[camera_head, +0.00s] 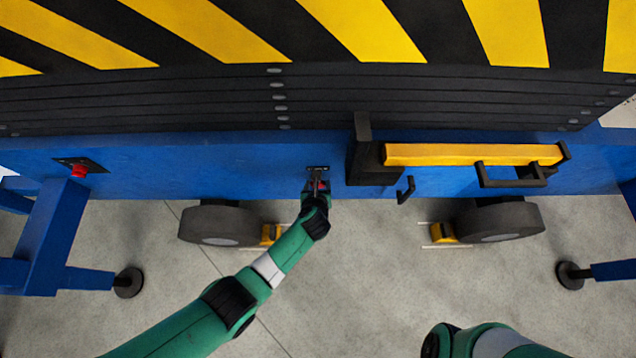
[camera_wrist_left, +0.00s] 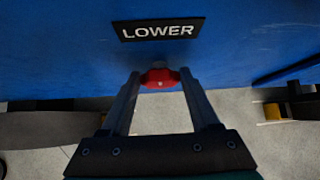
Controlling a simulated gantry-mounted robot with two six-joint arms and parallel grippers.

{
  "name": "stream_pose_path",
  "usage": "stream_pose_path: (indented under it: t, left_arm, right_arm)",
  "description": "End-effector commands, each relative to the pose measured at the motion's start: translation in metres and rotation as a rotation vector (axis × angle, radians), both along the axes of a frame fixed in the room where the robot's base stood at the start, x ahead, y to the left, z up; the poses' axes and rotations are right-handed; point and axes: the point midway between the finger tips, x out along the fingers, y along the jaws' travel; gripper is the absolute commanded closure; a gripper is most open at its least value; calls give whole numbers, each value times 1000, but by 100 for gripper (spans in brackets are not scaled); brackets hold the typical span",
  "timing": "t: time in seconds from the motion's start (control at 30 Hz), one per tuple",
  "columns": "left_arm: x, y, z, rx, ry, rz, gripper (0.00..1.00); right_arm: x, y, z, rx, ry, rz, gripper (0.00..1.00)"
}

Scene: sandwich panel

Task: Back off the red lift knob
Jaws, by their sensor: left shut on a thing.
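The red knob (camera_wrist_left: 160,78) sits on the blue panel just below a black plate reading LOWER (camera_wrist_left: 158,28). In the left wrist view my left gripper (camera_wrist_left: 158,85) has one finger on each side of the knob, and it is shut on it. In the head view the knob is a small red spot (camera_head: 321,185) at the end of my left gripper (camera_head: 317,186), mostly hidden by it. My right arm shows only at the bottom edge of the head view; its gripper is out of view.
Another red button (camera_head: 78,170) is on the blue frame at the left. A yellow bar (camera_head: 470,154) in black brackets is right of the knob, with a black hook (camera_head: 405,190) below. Wheels (camera_head: 220,225) with yellow chocks (camera_head: 270,234) stand below. The grey floor (camera_head: 350,290) between them is clear.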

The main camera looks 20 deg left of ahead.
Motion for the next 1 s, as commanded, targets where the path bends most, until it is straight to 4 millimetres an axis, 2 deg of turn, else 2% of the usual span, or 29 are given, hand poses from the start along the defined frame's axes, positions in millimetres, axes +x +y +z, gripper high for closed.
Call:
stream_pose_path:
  t: [0.1, 0.43, 0.7, 1.0]
  left_arm:
    - [-2, 2, 3, -60, -24, 2, 94]
    - [-4, 6, 1, -296, -137, 4, 93]
    - [-4, 7, -1, -422, -198, 3, 93]
    - [-4, 7, -3, -485, -230, 1, 93]
  right_arm:
    - [0, 0, 13, 0, 0, 0, 50]
    - [0, 0, 37, 0, 0, 0, 50]
    - [0, 0, 47, 0, 0, 0, 50]
    - [0, 0, 52, 0, 0, 0, 50]
